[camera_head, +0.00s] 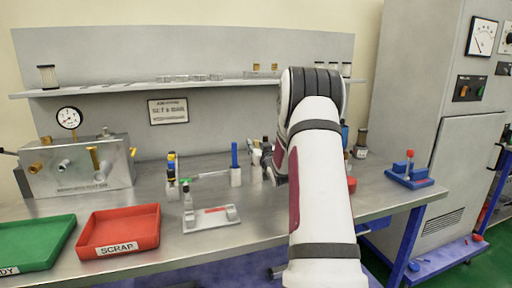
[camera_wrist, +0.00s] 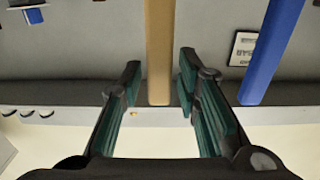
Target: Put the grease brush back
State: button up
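In the wrist view a tan upright handle (camera_wrist: 159,50), possibly the grease brush, runs between the fingers of my gripper (camera_wrist: 160,88). The fingers are apart, with a narrow gap on each side of the handle. In the head view my gripper (camera_head: 264,158) is low over the bench, right of a blue upright handle (camera_head: 235,154) in a white holder (camera_head: 235,177). That blue handle also appears at the right of the wrist view (camera_wrist: 271,50). My arm hides much of the area around the gripper, and no bristles are distinguishable.
A red SCRAP tray (camera_head: 118,249) and green tray (camera_head: 38,265) stand at front left. A shelf (camera_head: 130,89) crosses the back panel.

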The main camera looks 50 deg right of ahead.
jog(key=shift+r, duration=0.15)
jog(key=shift+s+a, duration=0.1)
jog(key=shift+s, duration=0.1)
jog(key=v, duration=1.2)
jog(key=a+r+n+g+y, duration=0.1)
jog(key=a+r+g+y, duration=0.15)
jog(key=a, duration=0.85)
jog(key=a+r+n+g+y, duration=0.1)
jog(key=a+r+g+y, duration=0.15)
jog(key=a, duration=0.95)
jog(key=s+a+f+n+g+y, duration=0.1)
jog(key=s+a+g, duration=0.3)
jog(key=s+a, duration=0.7)
jog(key=s+a+f+n+g+y, duration=0.2)
jog(key=s+a+n+g+y, duration=0.1)
jog(key=s+a, duration=0.8)
jog(key=s+g, duration=0.1)
jog(key=s, duration=0.4)
jog(key=shift+s+a, duration=0.3)
jog(key=shift+a, duration=0.05)
